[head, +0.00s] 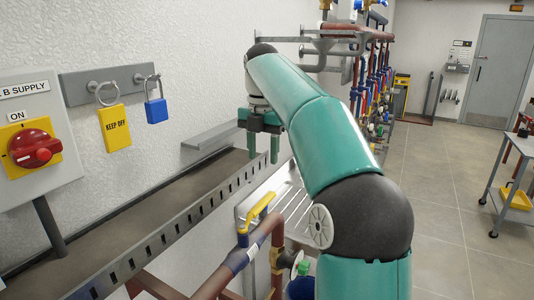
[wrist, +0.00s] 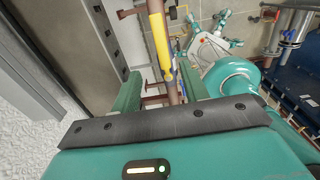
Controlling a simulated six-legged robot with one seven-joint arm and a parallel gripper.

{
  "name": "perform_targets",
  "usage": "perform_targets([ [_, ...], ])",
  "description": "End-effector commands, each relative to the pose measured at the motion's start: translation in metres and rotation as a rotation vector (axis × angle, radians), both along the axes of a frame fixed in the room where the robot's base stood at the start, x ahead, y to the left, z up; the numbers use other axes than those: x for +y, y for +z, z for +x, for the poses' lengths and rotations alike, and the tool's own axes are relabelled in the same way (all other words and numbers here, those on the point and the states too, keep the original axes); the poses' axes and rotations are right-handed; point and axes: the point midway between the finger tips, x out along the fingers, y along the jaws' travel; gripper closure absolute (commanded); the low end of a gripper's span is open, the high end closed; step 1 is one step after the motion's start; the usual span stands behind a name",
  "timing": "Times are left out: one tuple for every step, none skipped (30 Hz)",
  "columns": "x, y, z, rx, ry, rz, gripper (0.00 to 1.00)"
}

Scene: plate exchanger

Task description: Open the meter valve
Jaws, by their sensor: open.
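A valve with a yellow lever handle (head: 258,211) sits on a brown pipe at the lower middle of the head view. No label on it is readable. In the wrist view the yellow lever (wrist: 160,42) lies roughly along the pipe, ahead of my fingers. My gripper (head: 262,148) points down above the perforated metal tray, behind and above the lever in the head view. Its two green fingers are apart with nothing held. In the wrist view my gripper (wrist: 160,90) frames the pipe between its fingers, but I see no contact. The valve body is partly hidden.
The perforated cable tray (head: 150,225) runs along the white wall. A red rotary switch (head: 35,148), a yellow tag (head: 115,128) and a blue padlock (head: 156,109) are on the wall at left. Several pipes stand farther back. The floor (head: 450,170) at right is mostly clear beside a trolley (head: 510,190).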

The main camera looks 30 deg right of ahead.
Motion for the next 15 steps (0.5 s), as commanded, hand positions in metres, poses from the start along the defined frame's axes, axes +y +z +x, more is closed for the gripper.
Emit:
perform_targets([
  [0.0017, 0.0052, -0.0039, -0.005, 0.001, -0.002, 0.55],
  [0.0018, 0.0071, -0.0056, -0.006, 0.001, -0.002, 0.55],
  [0.0021, 0.0084, -0.0054, -0.005, 0.001, -0.002, 0.55],
  [0.0018, 0.0085, -0.0034, -0.004, 0.001, -0.002, 0.55],
  [0.0012, 0.008, -0.0004, -0.001, 0.002, -0.002, 0.55],
  [0.0008, 0.008, 0.002, 0.0, 0.002, -0.001, 0.55],
  [0.0003, 0.0083, 0.0031, 0.002, 0.002, -0.001, 0.55],
  [0.0002, 0.0092, 0.0025, 0.0, 0.002, -0.001, 0.55],
  [0.0005, 0.0107, 0.0006, -0.001, 0.002, -0.002, 0.55],
  [0.0007, 0.012, -0.0015, -0.003, 0.002, -0.002, 0.55],
  [0.0009, 0.0129, -0.0029, -0.004, 0.002, -0.002, 0.55],
  [0.0013, 0.0131, -0.003, -0.004, 0.002, -0.002, 0.55],
  [0.0013, 0.0126, -0.0019, -0.003, 0.002, -0.003, 0.55],
  [0.001, 0.0118, -0.0001, -0.001, 0.001, -0.002, 0.55],
  [0.0009, 0.011, 0.0014, 0.0, 0.001, -0.001, 0.55],
])
